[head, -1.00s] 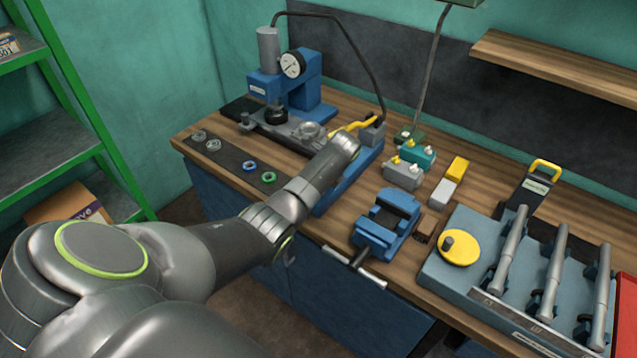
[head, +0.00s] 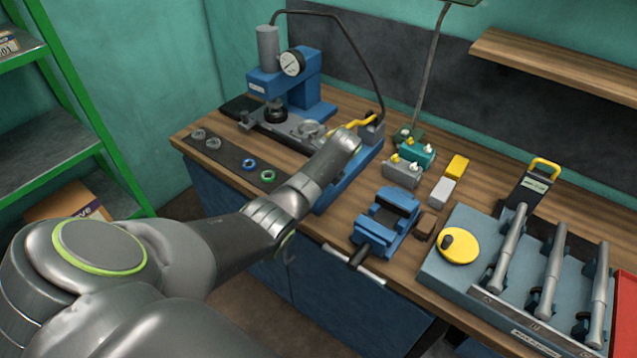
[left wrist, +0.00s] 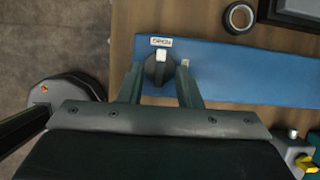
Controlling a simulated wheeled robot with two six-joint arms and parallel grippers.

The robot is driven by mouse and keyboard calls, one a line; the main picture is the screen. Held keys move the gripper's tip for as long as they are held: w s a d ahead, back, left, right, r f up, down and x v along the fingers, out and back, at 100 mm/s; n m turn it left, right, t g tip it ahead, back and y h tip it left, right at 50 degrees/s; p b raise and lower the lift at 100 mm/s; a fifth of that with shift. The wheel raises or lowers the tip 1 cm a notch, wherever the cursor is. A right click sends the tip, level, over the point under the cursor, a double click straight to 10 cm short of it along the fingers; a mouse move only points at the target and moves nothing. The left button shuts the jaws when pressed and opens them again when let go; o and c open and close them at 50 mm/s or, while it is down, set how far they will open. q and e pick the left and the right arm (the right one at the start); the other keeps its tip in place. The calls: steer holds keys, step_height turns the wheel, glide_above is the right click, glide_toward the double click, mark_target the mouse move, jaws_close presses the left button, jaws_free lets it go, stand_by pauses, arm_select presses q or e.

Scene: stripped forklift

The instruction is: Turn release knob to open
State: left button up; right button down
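The release knob (left wrist: 157,72) is round and black with a white pointer mark. In the left wrist view it sits on a blue bar (left wrist: 235,75), and the mark points up toward a small white label (left wrist: 161,42). My left gripper (left wrist: 160,78) has one finger on each side of the knob. Its fingers are apart, with a visible gap on the right; whether the left finger touches is unclear. In the head view my left arm reaches over the blue base of the press (head: 345,185) and hides the knob and the gripper. My right gripper is not in view.
The blue press (head: 290,80) with a dial gauge stands behind my left arm. A blue vise (head: 387,222), small blocks and a grey rack (head: 445,275) with a yellow disc lie to the right. A mat (head: 225,160) with rings lies to the left.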

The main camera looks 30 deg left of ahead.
arm_select(q)
steer(key=shift+d+r, duration=0.1)
steer(key=p+v, duration=0.2)
steer(key=v, duration=1.5)
steer(key=shift+p, duration=0.4)
steer(key=shift+r, duration=0.1)
